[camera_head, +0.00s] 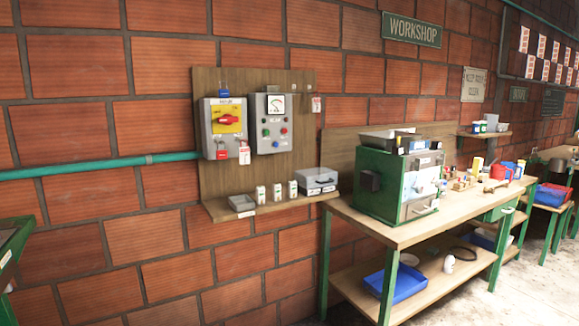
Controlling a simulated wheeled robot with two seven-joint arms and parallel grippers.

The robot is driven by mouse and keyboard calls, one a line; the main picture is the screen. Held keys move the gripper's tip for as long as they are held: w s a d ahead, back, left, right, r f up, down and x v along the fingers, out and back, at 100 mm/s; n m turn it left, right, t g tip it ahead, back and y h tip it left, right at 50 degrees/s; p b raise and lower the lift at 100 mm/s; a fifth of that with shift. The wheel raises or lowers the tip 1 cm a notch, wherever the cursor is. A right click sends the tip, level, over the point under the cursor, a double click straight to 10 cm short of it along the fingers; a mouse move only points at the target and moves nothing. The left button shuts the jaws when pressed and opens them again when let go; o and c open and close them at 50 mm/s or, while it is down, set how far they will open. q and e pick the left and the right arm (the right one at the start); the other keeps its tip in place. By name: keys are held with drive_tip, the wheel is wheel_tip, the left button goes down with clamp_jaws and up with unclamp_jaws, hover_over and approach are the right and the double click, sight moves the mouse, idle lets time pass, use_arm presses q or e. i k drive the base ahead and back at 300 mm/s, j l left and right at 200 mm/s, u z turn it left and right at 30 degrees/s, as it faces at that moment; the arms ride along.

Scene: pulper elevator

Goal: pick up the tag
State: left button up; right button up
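A small white tag with red at its top (244,154) hangs at the lower right of the grey switch box (208,140). Another small white and red tag (316,104) is at the right edge of the wooden wall board (295,160). The frames do not show which one the task means. The switch box has a red rotary handle (228,120) on a yellow plate. A red padlock-like item (221,154) is at its lower left and a blue one (223,90) is above it. Neither of my grippers is in view.
A grey control box (271,123) with a gauge is beside the switch box. The shelf below holds an open tray (241,203), several small white containers (277,192) and a grey case (317,181). A cluttered workbench (400,232) with a green machine (375,185) stands right.

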sight(244, 154)
drive_tip(key=i+l, duration=0.1)
drive_tip(key=i, duration=0.5)
drive_tip(key=i+l+u, duration=0.1)
drive_tip(key=i, duration=0.5)
drive_tip(key=i+l, duration=0.2)
drive_tip(key=i, duration=0.4)
drive_tip(key=j+u, duration=0.05)
